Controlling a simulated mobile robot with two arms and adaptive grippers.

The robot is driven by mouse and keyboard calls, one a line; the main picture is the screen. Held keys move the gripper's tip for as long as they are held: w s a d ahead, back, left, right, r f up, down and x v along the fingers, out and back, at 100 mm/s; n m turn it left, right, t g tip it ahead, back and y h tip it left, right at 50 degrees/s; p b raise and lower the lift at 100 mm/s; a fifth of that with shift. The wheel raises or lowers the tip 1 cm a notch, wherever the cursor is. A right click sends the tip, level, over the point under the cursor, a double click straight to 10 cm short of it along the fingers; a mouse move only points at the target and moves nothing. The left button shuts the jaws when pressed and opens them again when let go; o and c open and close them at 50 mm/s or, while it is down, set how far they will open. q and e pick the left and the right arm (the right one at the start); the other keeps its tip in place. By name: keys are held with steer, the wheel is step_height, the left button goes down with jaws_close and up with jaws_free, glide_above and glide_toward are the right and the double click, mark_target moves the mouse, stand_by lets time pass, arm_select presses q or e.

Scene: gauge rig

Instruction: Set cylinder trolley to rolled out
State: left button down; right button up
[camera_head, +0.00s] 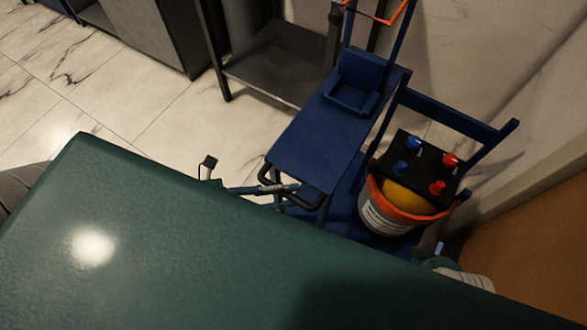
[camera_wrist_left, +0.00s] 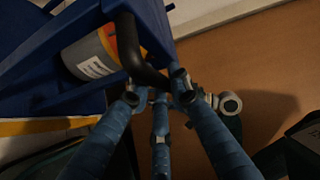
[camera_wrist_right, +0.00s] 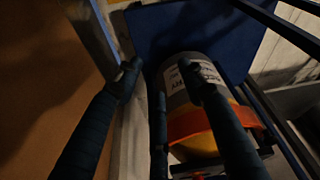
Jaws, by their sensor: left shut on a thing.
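The blue cylinder trolley (camera_head: 318,140) stands beyond the green surface, with a flat blue deck and a black bar handle (camera_head: 300,203) at its near end. It carries a grey cylinder (camera_head: 380,215) with a white label, orange band and yellow top. The handle also shows in the left wrist view (camera_wrist_left: 140,55). My left gripper (camera_head: 270,188) is shut on this handle; its fingertips (camera_wrist_left: 156,90) meet the bar. In the right wrist view my right gripper (camera_wrist_right: 160,80) has its fingers spread, the cylinder (camera_wrist_right: 190,85) lying beyond them. Contact there is unclear.
A black panel with red and blue knobs (camera_head: 415,165) sits above the cylinder. The green surface (camera_head: 150,240) fills the foreground. A dark shelf (camera_head: 280,65) stands behind the trolley, and a pale wall (camera_head: 500,60) is at right. Tiled floor (camera_head: 120,110) is open at left.

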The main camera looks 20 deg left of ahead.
arm_select(q)
steer(key=shift+s, duration=0.35)
steer(key=c, duration=1.6)
jaws_free()
steer(key=shift+o, duration=0.2)
steer(key=shift+a, duration=0.1)
steer(key=v, duration=1.2)
